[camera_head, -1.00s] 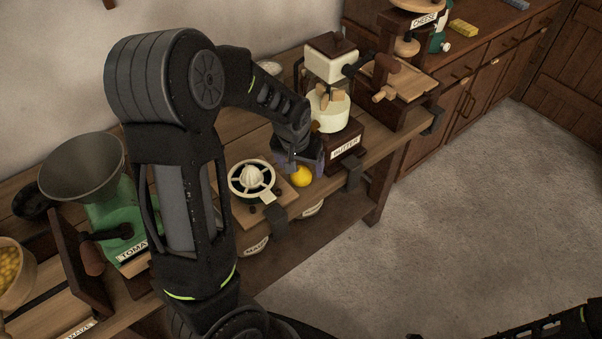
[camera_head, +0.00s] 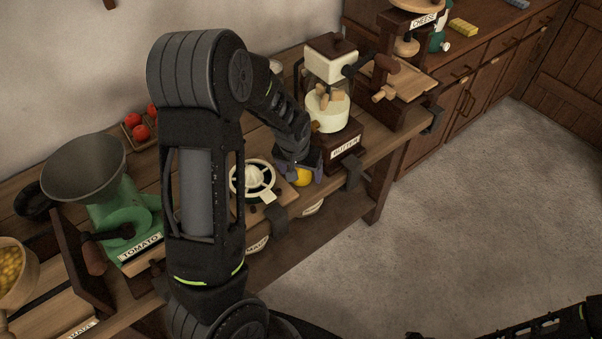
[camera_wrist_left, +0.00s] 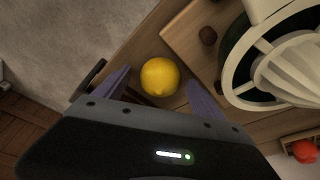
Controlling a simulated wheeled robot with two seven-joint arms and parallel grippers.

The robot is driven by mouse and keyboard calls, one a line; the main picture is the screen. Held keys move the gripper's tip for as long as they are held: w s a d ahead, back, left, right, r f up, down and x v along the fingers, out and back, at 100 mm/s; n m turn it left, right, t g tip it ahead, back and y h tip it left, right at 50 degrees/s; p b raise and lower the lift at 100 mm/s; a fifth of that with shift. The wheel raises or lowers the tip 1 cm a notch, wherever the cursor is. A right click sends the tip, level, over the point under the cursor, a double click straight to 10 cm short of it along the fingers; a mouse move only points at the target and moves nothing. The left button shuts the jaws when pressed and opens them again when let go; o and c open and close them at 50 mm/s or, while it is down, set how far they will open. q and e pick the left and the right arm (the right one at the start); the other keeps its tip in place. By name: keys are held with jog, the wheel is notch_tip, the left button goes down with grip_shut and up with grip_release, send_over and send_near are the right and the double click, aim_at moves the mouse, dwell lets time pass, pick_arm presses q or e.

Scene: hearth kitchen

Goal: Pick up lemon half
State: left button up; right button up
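The lemon half (camera_head: 303,177) is a yellow rounded piece on the wooden bench, just right of the white citrus juicer (camera_head: 243,180). My left gripper (camera_head: 303,172) is over it and partly covers it in the head view. In the left wrist view the lemon half (camera_wrist_left: 160,77) sits between the two spread purple fingers of my left gripper (camera_wrist_left: 160,88), with a gap on each side. The gripper is open and holds nothing. My right arm (camera_head: 545,325) shows only at the bottom right corner, and its gripper is out of view.
The juicer also shows beside the right finger in the left wrist view (camera_wrist_left: 285,75). The butter churn (camera_head: 333,130) stands close behind and right of the gripper. A green tomato mill (camera_head: 125,215) stands at left, with tomatoes (camera_head: 140,131) behind. The bench's front edge is close to the lemon half.

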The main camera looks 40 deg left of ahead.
aim_at(300, 171)
pick_arm(q)
jog(key=c, duration=1.4)
jog(key=shift+r, duration=0.1)
jog(key=shift+s+r+b, duration=0.2)
jog(key=shift+r+b, duration=0.15)
jog(key=shift+b, duration=0.05)
notch_tip(300, 171, up, 11)
jog(key=s+a+b, duration=0.2)
jog(key=s, duration=0.7)
jog(key=s+a+b, duration=0.2)
jog(key=s+a, duration=0.1)
jog(key=s, duration=0.7)
jog(key=shift+a+f, duration=0.2)
jog(key=shift+a, duration=0.15)
jog(key=shift+r, duration=0.1)
